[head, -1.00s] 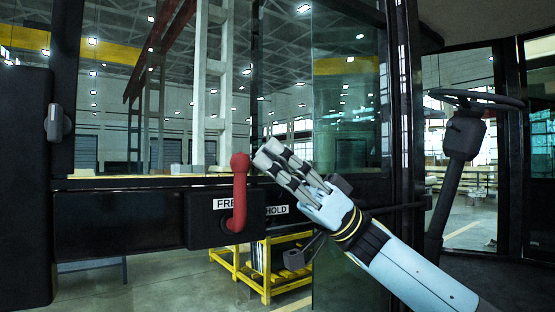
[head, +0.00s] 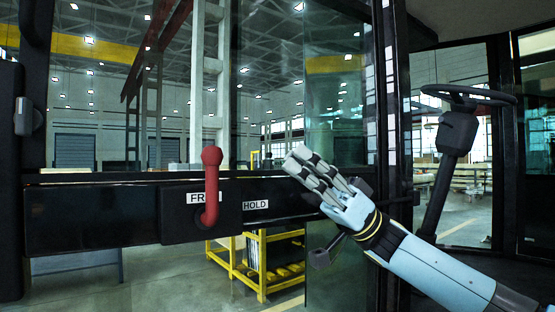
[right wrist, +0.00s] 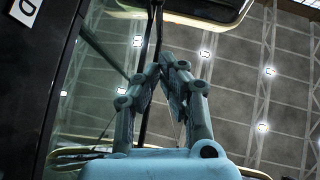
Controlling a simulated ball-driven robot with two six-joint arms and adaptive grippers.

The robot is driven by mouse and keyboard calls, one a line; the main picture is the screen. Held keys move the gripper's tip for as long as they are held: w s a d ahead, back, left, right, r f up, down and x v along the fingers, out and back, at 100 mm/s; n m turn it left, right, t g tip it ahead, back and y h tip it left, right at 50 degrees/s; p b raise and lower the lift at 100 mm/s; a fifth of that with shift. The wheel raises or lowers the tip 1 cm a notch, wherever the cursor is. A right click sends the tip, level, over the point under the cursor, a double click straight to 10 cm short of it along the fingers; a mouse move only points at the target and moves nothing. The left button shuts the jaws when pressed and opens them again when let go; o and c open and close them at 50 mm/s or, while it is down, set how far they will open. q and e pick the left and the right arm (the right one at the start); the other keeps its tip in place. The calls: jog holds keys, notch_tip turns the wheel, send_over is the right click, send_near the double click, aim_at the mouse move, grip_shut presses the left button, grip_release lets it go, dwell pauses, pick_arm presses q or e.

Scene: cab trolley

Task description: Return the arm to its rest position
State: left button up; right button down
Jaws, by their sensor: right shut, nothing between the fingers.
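My right gripper (head: 297,164) is in the middle of the head view, to the right of the red lever and apart from it. Its fingers are closed together with nothing between them, and they also show shut in the right wrist view (right wrist: 170,62). The red lever (head: 211,188) stands upright on a black box on the dark crossbar, between the labels "FREE", partly hidden by the lever, and "HOLD" (head: 255,204). My left gripper is not in view.
The black crossbar (head: 95,215) runs across the cab front below the glass. A steering wheel (head: 468,95) on a dark column stands at the right. A yellow rack (head: 262,262) is on the floor beyond. A dark door frame (head: 393,120) stands behind my right arm.

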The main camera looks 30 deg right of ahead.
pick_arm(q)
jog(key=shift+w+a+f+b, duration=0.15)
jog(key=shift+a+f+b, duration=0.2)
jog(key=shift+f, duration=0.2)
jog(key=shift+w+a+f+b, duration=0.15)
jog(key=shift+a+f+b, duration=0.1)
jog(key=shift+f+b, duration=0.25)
pick_arm(e)
jog(key=v, duration=0.5)
jog(key=shift+d, duration=0.2)
